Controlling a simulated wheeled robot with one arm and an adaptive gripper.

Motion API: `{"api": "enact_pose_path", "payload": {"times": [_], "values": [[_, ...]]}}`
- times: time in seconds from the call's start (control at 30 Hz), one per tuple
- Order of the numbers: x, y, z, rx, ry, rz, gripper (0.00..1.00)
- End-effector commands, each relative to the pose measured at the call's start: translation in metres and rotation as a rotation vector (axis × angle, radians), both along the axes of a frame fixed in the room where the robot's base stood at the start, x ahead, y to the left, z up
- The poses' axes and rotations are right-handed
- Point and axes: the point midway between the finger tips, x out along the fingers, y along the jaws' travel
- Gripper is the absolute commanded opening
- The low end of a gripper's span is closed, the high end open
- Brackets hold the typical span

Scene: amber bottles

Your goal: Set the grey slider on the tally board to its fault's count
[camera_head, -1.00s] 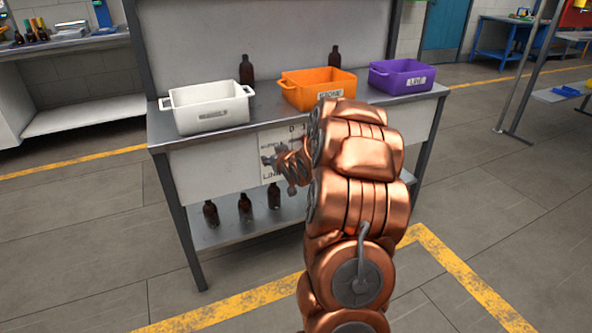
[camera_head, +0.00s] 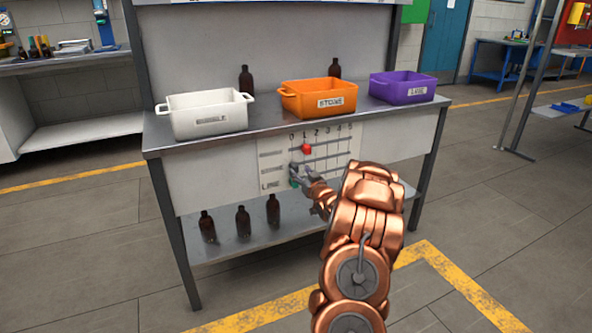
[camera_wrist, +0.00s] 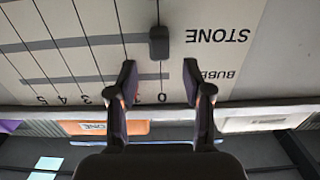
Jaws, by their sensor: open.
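The tally board (camera_head: 337,170) is on the front of the bench, with columns 0 to 5 and rows for bubble, stone and line. The grey slider (camera_wrist: 159,42) sits in the stone row on the 0 line, in the wrist view, which shows the board upside down. My gripper (camera_wrist: 159,72) is open, one finger to each side, with the slider just beyond the fingertips and centred between them. In the head view my gripper (camera_head: 296,171) covers the slider's place. A red slider (camera_head: 306,149) is near 1 in the bubble row. A green slider (camera_head: 293,183) is near 0 in the line row.
On the bench stand a white bubble bin (camera_head: 208,115), an orange stone bin (camera_head: 318,99) and a purple line bin (camera_head: 403,86); their contents are hidden. Two amber bottles (camera_head: 246,79) (camera_head: 335,68) stand behind them. Three more (camera_head: 243,222) stand on the lower shelf.

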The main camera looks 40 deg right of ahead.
Motion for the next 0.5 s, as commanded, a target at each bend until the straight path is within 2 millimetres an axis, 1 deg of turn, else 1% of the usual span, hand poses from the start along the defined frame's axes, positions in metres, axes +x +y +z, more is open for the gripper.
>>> {"api": "enact_pose_path", "payload": {"times": [0.03, 0.2, 0.4, 0.5], "values": [[0.007, -0.001, -0.002, -0.002, 0.001, 0.002, 0.5], [0.024, -0.008, -0.001, -0.002, -0.002, 0.001, 0.5], [0.037, -0.013, 0.0, -0.001, -0.001, 0.0, 0.5], [0.04, -0.014, 0.001, -0.002, -0.002, 0.0, 0.5]]}}
